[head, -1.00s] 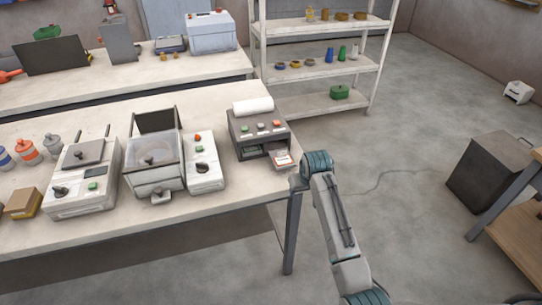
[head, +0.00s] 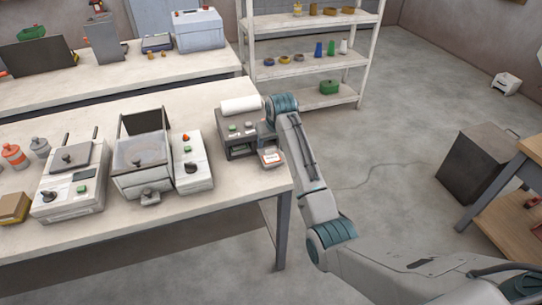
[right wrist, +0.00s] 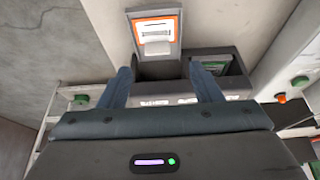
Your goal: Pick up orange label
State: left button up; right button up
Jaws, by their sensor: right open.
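The orange label (head: 270,157) sits at the front right of the dark label printer (head: 237,146), on a small tray that sticks out. In the right wrist view the label (right wrist: 153,29) is white with an orange border and dark print, just ahead of the fingers. My right gripper (right wrist: 162,82) is open and empty, its two fingers apart over the printer and the label beyond their tips. In the head view my right arm reaches to the printer's right side, and its fingers are mostly hidden. My left gripper is not in view.
A white roll (head: 241,105) lies on top of the printer. Left of it on the table (head: 200,208) stand a machine with a clear bin (head: 143,155) and a white control box (head: 193,165). The floor to the right is open up to a dark cabinet (head: 476,160).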

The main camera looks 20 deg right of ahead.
aim_at(270, 155)
jog(key=shift+w+f, duration=0.25)
jog(key=shift+f, duration=0.35)
jog(key=shift+w+f+p, duration=0.15)
jog(key=shift+f+p, duration=0.1)
jog(key=shift+p, duration=0.2)
jog(key=p+x, duration=0.1)
jog(key=x, duration=0.2)
jog(key=shift+w+d+f, duration=0.1)
jog(key=shift+d, duration=0.05)
jog(key=shift+w+f, duration=0.25)
jog(key=shift+f, duration=0.35)
jog(key=shift+c, duration=0.5)
jog(key=c, duration=1.1)
